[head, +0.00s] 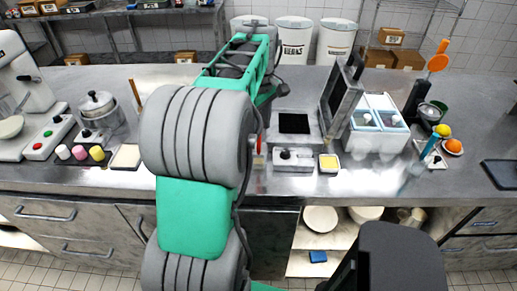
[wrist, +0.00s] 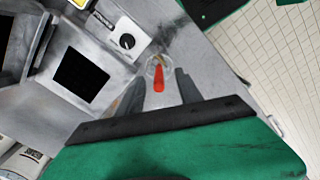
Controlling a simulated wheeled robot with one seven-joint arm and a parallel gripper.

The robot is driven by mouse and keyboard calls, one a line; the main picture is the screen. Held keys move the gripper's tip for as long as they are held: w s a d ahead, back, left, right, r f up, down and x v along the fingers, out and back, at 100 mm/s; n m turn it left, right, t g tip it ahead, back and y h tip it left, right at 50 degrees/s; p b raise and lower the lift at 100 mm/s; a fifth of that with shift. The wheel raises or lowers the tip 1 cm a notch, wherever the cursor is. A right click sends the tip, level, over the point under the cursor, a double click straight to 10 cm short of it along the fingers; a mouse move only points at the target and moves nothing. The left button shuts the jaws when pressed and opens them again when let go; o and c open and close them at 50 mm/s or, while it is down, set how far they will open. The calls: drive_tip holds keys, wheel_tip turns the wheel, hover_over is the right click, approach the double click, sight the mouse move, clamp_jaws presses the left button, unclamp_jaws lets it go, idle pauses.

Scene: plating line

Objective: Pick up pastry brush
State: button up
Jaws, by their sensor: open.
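The pastry brush appears in the wrist view as a small red handle (wrist: 158,80) with a pale, see-through part around its far end. It lies between the fingers of my gripper (wrist: 161,74), which are open, one on each side of it. I cannot tell how far the fingers are above the steel counter. In the head view a short red piece (head: 259,143) shows just right of my arm, probably the same brush. My arm hides my gripper there.
On the steel counter (head: 390,178), a knobbed appliance (head: 293,160) with a black square plate (head: 294,123) stands right of my arm, beside a yellow-topped dish (head: 329,163). A white two-lidded container (head: 376,135) stands farther right.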

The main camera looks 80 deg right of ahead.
drive_tip(key=p, duration=0.1)
hover_over(259, 154)
drive_tip(key=f, duration=0.3)
drive_tip(key=d+f, duration=0.1)
drive_tip(key=f, duration=0.1)
drive_tip(key=shift+w+f, duration=0.2)
clamp_jaws()
